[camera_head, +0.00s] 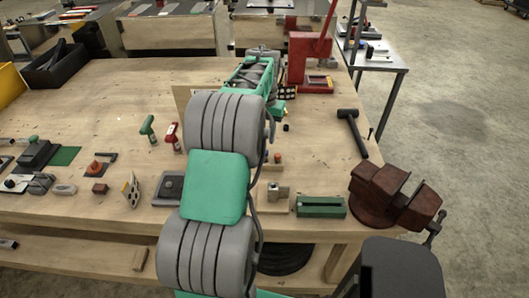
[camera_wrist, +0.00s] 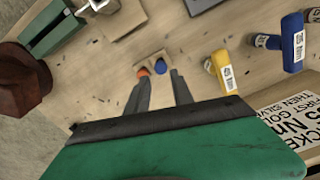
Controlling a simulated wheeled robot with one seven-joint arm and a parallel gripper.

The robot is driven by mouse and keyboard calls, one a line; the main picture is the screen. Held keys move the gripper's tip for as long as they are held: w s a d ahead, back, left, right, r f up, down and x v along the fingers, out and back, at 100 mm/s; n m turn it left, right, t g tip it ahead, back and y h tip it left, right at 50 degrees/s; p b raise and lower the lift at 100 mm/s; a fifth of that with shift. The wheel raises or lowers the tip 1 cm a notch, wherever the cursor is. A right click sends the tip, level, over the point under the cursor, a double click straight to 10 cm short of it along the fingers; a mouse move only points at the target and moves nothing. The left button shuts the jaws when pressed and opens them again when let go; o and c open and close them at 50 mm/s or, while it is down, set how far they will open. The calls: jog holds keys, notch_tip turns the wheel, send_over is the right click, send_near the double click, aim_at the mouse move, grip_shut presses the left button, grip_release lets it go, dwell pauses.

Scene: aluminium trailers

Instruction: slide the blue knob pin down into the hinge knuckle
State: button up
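The blue knob (camera_wrist: 161,69) stands beside an orange knob (camera_wrist: 143,71) on a small wooden base in the wrist view. The orange knob also shows in the head view (camera_head: 277,158), right of my arm; the blue knob is not clear there. My gripper (camera_wrist: 160,84) is open, its two grey fingers apart, with tips just short of the knobs and apparently nothing held. The blue knob's pin shaft is not visible. A small metal fitting on a wooden block (camera_head: 275,199) may be the hinge, but I cannot tell; no knuckle hole can be made out.
A green block (camera_head: 320,207) and a brown vise (camera_head: 385,197) stand at the bench's front right. A black hammer (camera_head: 351,130) lies behind them. In the wrist view, a yellow bottle (camera_wrist: 222,72) and a blue one (camera_wrist: 292,45) stand right of the fingers, near a printed board (camera_wrist: 285,115).

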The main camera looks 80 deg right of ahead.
aim_at(265, 151)
notch_tip(265, 151, down, 7)
jog(key=shift+r+p, duration=0.15)
jog(key=shift+p, duration=0.95)
grip_shut()
